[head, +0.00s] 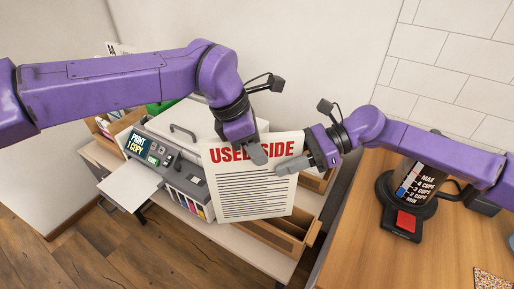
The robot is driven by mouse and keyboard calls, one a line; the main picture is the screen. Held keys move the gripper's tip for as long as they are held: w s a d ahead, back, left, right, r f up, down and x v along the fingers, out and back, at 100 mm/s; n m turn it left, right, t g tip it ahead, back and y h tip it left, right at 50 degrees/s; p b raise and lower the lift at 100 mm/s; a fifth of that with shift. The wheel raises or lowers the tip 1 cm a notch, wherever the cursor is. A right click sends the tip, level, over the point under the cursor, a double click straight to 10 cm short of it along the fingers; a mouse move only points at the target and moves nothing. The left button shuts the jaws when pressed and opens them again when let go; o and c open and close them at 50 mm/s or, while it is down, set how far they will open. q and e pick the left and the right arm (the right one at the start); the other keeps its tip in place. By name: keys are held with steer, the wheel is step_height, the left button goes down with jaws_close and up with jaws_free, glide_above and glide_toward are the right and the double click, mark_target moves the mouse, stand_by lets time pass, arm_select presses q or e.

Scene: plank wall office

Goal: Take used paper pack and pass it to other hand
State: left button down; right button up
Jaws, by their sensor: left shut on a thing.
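The used paper pack (252,203) is a white sheet-like block with red "USED SIDE" lettering and rows of dark lines. It is held up, slightly tilted, in front of the printer. My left gripper (257,155) comes down from above and is shut on the pack's top edge, with a grey finger over the lettering. My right gripper (294,166) reaches in from the right at the pack's upper right edge, with a grey finger across its front. Its other finger is not clearly seen, so I cannot tell whether it is open or shut.
A printer-copier (178,185) with a "PRINT COPY" panel and an extended tray stands behind the pack on a light cabinet. Open wooden trays (283,236) sit beside it. A coffee maker (409,195) stands on the wooden table (365,255) at right.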

steer(key=shift+o, duration=0.9)
steer(key=v, duration=1.2)
